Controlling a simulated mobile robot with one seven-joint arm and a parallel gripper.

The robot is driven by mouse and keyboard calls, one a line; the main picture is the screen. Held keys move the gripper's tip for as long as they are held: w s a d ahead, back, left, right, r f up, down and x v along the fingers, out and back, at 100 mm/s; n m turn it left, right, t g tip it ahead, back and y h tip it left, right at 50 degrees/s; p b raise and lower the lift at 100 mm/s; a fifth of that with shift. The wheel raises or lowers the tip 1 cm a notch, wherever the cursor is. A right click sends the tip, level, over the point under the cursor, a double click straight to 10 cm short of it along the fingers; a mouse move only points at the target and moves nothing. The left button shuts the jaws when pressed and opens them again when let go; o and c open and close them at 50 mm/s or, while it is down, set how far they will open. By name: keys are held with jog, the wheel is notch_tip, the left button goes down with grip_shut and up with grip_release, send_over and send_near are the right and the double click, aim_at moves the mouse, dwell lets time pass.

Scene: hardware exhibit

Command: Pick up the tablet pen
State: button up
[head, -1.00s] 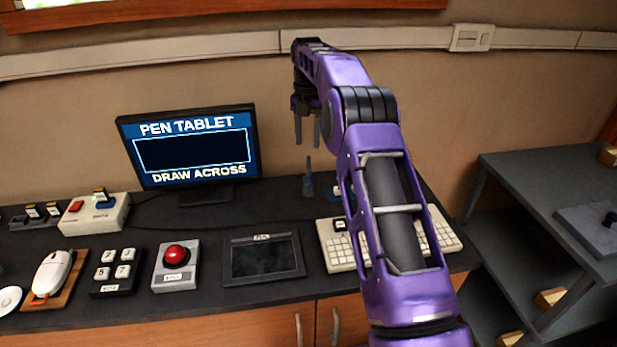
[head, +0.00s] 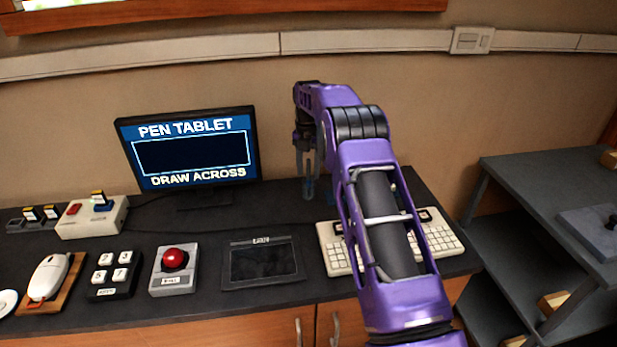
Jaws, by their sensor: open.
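My gripper (head: 308,176) points straight down at the back of the counter, right of the monitor, with its fingers open. The tablet pen stood upright in a small dark stand at this spot a second ago. Now the fingers overlap that spot, and the pen is mostly hidden and hard to make out. I cannot tell whether the fingers are around the pen or in front of it. The drawing tablet (head: 263,263) lies flat at the counter's front.
A monitor (head: 190,150) reading "PEN TABLET, DRAW ACROSS" stands left of my gripper. A keyboard (head: 440,240) lies partly under my arm. A red-button box (head: 174,270), a keypad (head: 115,274) and a mouse (head: 48,276) line the front left. A shelf unit (head: 545,180) stands right.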

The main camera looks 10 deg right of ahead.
grip_shut()
dwell(0.3)
